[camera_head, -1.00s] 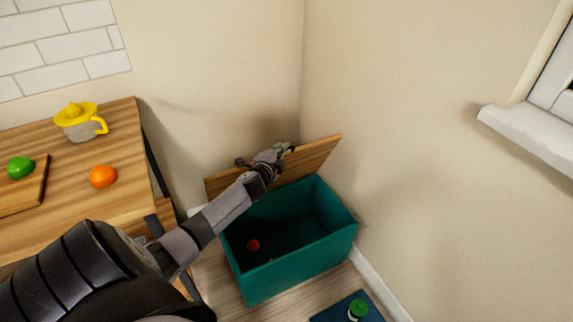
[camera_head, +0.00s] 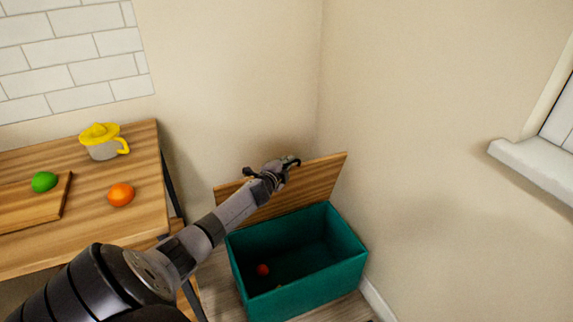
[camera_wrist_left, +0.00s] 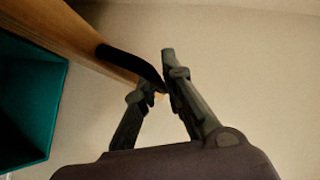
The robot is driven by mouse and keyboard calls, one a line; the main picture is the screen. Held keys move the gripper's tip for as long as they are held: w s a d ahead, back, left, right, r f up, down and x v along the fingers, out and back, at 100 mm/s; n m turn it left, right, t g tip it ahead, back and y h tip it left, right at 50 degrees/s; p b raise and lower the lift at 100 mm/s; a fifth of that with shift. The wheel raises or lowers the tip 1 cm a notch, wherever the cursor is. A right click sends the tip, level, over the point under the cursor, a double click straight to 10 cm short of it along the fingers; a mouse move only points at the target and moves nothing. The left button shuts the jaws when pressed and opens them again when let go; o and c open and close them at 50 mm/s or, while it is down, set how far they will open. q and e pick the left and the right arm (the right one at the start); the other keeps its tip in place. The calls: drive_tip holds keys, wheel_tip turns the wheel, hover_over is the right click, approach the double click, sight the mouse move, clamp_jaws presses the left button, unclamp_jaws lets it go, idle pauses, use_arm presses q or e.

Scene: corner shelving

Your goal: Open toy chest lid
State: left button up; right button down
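The toy chest is a teal box (camera_head: 320,285) on the floor in the corner, with its wooden lid (camera_head: 312,186) swung up and steeply tilted behind the opening. The inside shows, with a small red ball (camera_head: 263,269) at the bottom. My left gripper (camera_head: 288,165) is at the lid's upper edge. In the left wrist view, the fingers of my left gripper (camera_wrist_left: 160,80) close in around the end of a black curved handle (camera_wrist_left: 130,60) on the lid's edge (camera_wrist_left: 75,35). The contact is partly hidden. My right gripper is out of view.
A wooden table (camera_head: 90,235) stands at the left with a yellow-topped juicer (camera_head: 102,142), an orange (camera_head: 121,194) and a green fruit (camera_head: 44,181) on a cutting board (camera_head: 40,205). Walls meet just behind the chest. A window sill (camera_head: 535,165) juts out at the right.

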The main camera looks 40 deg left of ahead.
use_arm(q)
drive_tip(key=o, duration=0.4)
